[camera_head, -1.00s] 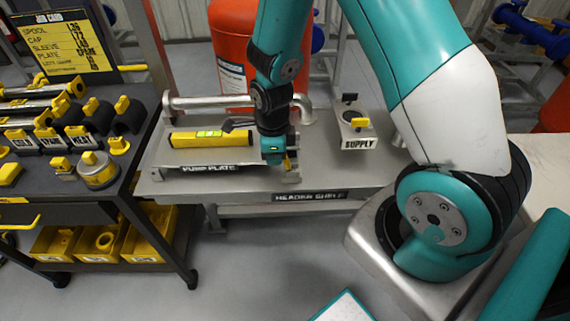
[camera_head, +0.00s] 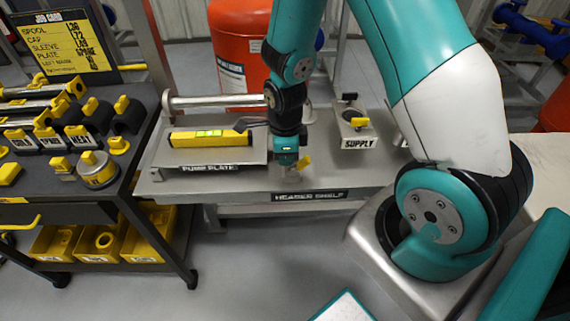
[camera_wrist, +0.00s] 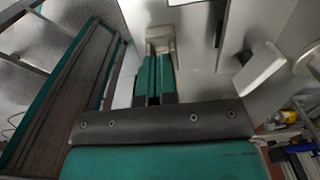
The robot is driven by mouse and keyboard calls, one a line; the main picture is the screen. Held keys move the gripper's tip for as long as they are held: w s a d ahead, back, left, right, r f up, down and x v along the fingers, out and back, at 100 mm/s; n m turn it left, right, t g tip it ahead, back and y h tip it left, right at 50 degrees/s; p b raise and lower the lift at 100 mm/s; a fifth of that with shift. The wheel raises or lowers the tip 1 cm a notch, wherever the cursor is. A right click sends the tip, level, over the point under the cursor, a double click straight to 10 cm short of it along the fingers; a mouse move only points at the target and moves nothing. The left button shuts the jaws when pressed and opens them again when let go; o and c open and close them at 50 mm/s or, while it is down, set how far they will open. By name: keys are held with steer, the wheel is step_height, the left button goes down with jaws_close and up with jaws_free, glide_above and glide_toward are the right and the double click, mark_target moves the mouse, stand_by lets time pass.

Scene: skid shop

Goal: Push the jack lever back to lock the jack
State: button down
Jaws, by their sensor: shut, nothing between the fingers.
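The jack (camera_head: 292,173) is a small grey body on the shelf at the front right corner of the pump plate, mostly hidden behind my gripper. Its yellow lever (camera_head: 305,161) sticks out to the right of my gripper, tilted. My gripper (camera_head: 286,166) points down right over the jack, very close to the lever; I cannot tell whether they touch. In the wrist view the teal fingers (camera_wrist: 155,78) are together with nothing between them. A pale grey block (camera_wrist: 160,40) lies just beyond their tips.
The pump plate (camera_head: 180,158) carries a yellow level (camera_head: 208,139), with a pipe (camera_head: 215,100) behind. The supply block (camera_head: 358,142) with a yellow handle stands to the right. The header shelf (camera_head: 350,180) is bare in front of it. A tool cart (camera_head: 140,95) stands left.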

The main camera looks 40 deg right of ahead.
step_height(320, 180, up, 7)
steer(key=a+p, duration=0.1)
steer(key=p, duration=0.5)
steer(key=shift+w+r, duration=0.15)
steer(key=shift+w, duration=0.25)
steer(key=s+a+r+n+y, duration=0.1)
steer(key=s+a+r+n, duration=0.2)
steer(key=a+r+n, duration=0.35)
steer(key=s+a+r+n+y, duration=0.2)
steer(key=s+a+r+n, duration=0.15)
steer(key=r+n, duration=0.6)
steer(key=s+a+r+n, duration=0.2)
steer(key=s+r+n, duration=0.2)
steer(key=n, duration=0.4)
steer(key=s+a+r+n+y, duration=0.1)
steer(key=s+a+r+n, duration=0.1)
steer(key=s+n, duration=0.3)
steer(key=r+n, duration=0.1)
steer(key=n, duration=0.1)
steer(key=shift+s+r+n, duration=0.4)
steer(key=shift+a, duration=0.1)
